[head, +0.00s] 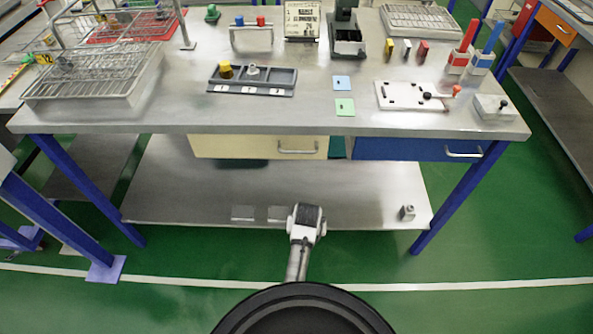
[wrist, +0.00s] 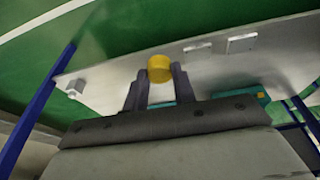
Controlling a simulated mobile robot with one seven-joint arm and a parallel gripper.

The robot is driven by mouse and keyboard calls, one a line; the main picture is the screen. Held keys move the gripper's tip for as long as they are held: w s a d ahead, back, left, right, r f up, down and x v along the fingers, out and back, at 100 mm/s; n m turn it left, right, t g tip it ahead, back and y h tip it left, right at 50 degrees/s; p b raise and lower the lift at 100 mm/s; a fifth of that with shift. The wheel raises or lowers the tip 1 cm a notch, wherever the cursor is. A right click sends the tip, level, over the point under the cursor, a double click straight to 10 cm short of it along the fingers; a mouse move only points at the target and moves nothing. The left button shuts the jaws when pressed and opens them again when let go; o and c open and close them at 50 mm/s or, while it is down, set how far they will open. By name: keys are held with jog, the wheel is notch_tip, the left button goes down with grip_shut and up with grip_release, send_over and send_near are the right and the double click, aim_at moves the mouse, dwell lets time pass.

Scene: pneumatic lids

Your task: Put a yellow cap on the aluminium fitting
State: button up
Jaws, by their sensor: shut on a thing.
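In the wrist view my gripper (wrist: 158,84) is shut on a yellow cap (wrist: 159,67), held between the two dark fingertips. An aluminium fitting (head: 407,212) stands near the right end of the lower shelf in the head view. It also appears as a small grey block at the left in the wrist view (wrist: 75,88), apart from the cap. My fingers are not visible in the head view.
Two flat grey plates (head: 242,212) lie on the lower shelf (head: 170,200); they also show in the wrist view (wrist: 240,43). Bench drawers (head: 240,147) hang above the shelf. Blue legs (head: 455,200) stand at the sides. The shelf between plates and fitting looks clear.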

jog(key=shift+s+f, duration=0.2)
jog(key=shift+s, duration=0.05)
jog(key=shift+w+r, duration=0.1)
jog(key=shift+w+r, duration=0.2)
jog(key=shift+w, duration=0.1)
jog(key=shift+w+f+b, duration=0.1)
jog(key=shift+w+b, duration=0.05)
jog(key=shift+b, duration=0.15)
jog(key=b+x, duration=0.2)
jog(key=b, duration=0.1)
jog(key=shift+f, duration=0.45)
jog(key=shift+a+f, duration=0.2)
